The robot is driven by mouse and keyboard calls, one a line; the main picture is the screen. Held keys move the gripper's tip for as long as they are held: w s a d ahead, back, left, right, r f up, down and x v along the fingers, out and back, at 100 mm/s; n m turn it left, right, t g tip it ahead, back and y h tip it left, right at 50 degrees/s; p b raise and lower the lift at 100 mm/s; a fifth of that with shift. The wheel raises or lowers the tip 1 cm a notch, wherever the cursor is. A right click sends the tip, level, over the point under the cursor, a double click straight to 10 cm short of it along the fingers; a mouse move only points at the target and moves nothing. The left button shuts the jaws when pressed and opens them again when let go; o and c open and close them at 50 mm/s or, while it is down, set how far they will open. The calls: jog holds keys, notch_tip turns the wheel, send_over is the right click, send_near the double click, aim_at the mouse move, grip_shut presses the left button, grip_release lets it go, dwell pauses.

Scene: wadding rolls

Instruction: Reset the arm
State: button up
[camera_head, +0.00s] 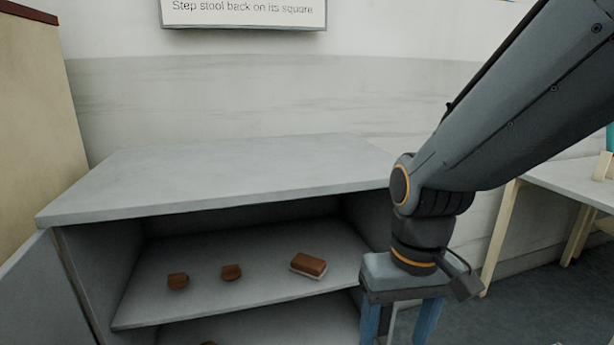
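My arm (510,110) comes in from the upper right and bends down at the wrist. My gripper (398,325) points down in front of the right end of the grey cabinet (230,180). Its two blue fingers stand well apart, so it is open. The fingertips run out of the bottom of the frame.
The cabinet's upper shelf (215,290) holds two small brown pieces (177,281) (231,272) and a larger brown block (309,265). Its door (45,295) stands open at left. A table (575,180) is at right. A sign (245,12) hangs on the wall.

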jog(key=d+r+m+p, duration=0.1)
jog(key=d+r+p, duration=0.4)
jog(key=p, duration=0.5)
jog(key=shift+s+d+r+m+p, duration=0.25)
jog(key=shift+d+r+m+p, duration=0.05)
jog(key=shift+d, duration=0.1)
jog(key=shift+c, duration=0.2)
